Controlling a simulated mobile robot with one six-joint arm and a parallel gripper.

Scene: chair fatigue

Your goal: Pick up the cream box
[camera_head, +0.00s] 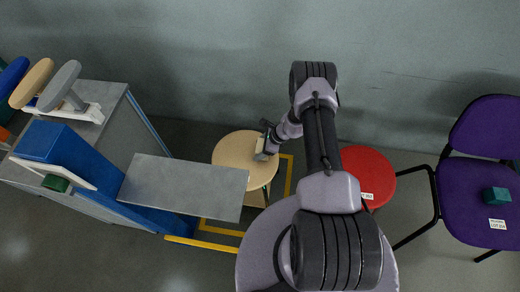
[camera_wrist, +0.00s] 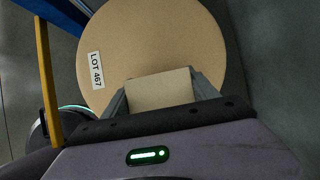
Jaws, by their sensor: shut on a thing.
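The cream box (camera_wrist: 160,90) is between the two fingers of my gripper (camera_wrist: 162,93) in the wrist view, and the gripper is shut on it. Behind it is the round tan stool seat (camera_wrist: 190,35) with a white "LOT 467" label. In the head view my gripper (camera_head: 266,143) is over the right part of the same tan stool (camera_head: 232,148), and the cream box (camera_head: 260,144) shows only as a small pale patch at the fingers. I cannot tell whether the box touches the seat.
A grey plate (camera_head: 185,185) on a blue test machine (camera_head: 60,150) stands just left of the stool. A red stool (camera_head: 370,172) is to the right. A purple chair (camera_head: 470,200) with a teal block (camera_head: 496,195) is at far right. Yellow floor lines run around the tan stool.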

